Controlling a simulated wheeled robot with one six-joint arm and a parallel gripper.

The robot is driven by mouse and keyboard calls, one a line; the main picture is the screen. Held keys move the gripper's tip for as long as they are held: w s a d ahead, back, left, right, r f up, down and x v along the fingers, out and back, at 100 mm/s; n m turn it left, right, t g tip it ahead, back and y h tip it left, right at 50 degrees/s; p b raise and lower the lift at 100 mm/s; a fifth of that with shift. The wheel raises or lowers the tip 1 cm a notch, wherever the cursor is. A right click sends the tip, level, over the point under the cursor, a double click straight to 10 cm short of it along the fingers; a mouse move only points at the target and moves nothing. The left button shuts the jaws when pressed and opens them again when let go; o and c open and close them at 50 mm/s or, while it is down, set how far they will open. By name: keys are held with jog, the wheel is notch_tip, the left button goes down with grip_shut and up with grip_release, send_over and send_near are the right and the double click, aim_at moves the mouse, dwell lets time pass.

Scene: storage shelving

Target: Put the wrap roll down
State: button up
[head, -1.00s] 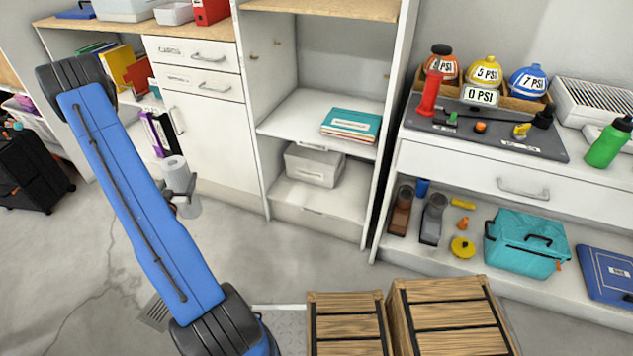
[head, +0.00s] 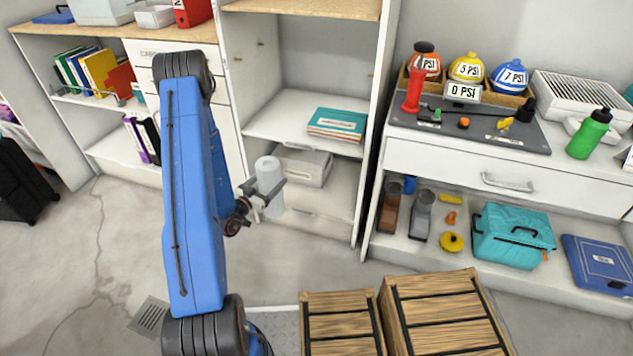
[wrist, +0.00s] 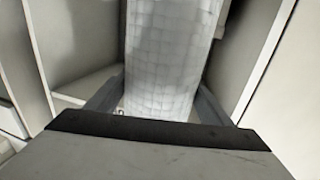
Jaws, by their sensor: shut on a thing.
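The wrap roll (head: 268,177) is a whitish upright cylinder with a core hole at its top. My gripper (head: 264,192) is shut on it and holds it in front of the tall open shelf unit (head: 233,110). In the wrist view the roll (wrist: 165,60) shows a quilted, wrapped surface and stands between the two fingers (wrist: 165,100). The roll's lower end is partly hidden by the gripper in the head view. I cannot tell whether it touches the shelf.
Teal folders (head: 337,124) lie on the middle shelf, and a grey bin (head: 308,167) sits on the lower shelf just right of the roll. Wooden crates (head: 340,322) stand on the floor in front. A bench (head: 450,160) with helmets is at the right. Bare floor lies at the left.

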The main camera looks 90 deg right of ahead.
jog(key=s+a+f+m+g+y, duration=0.1)
jog(key=s+a+m+g+y, duration=0.3)
jog(key=s, duration=0.9)
jog(key=s+d+f+n, duration=0.1)
jog(key=s+d+f, duration=0.2)
jog(key=s+d, duration=0.8)
jog(key=shift+s+f+t+h, duration=0.3)
jog(key=shift+s+h, duration=0.1)
jog(key=shift+s, duration=1.35)
jog(key=shift+f, duration=0.15)
jog(key=o, duration=1.2)
jog(key=v, duration=1.2)
